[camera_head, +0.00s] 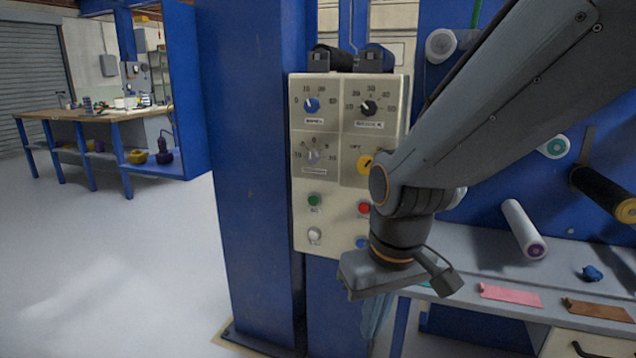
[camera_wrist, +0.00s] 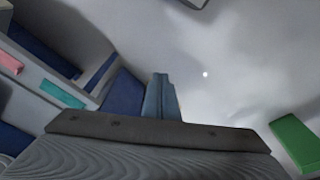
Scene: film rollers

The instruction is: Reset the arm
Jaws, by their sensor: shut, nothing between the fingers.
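My arm reaches in from the upper right in the head view, in front of a beige control panel (camera_head: 299,140). Its wrist is bent so that my gripper (camera_head: 374,325) hangs downward below the panel's lower right part. In the wrist view the two blue-grey fingers of my gripper (camera_wrist: 161,80) are together, with nothing between them. The pale floor (camera_wrist: 225,90) lies beyond them. My arm hides part of the panel's right side, including part of a yellow knob (camera_head: 364,163) and a red button (camera_head: 364,208).
A blue post (camera_head: 250,180) stands left of the panel. At right, a shelf (camera_head: 470,250) holds a white roller (camera_head: 523,230), a pink strip (camera_head: 510,294) and a brown strip (camera_head: 598,310). A workbench (camera_head: 75,114) stands far left. Open floor (camera_head: 110,270) lies at left.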

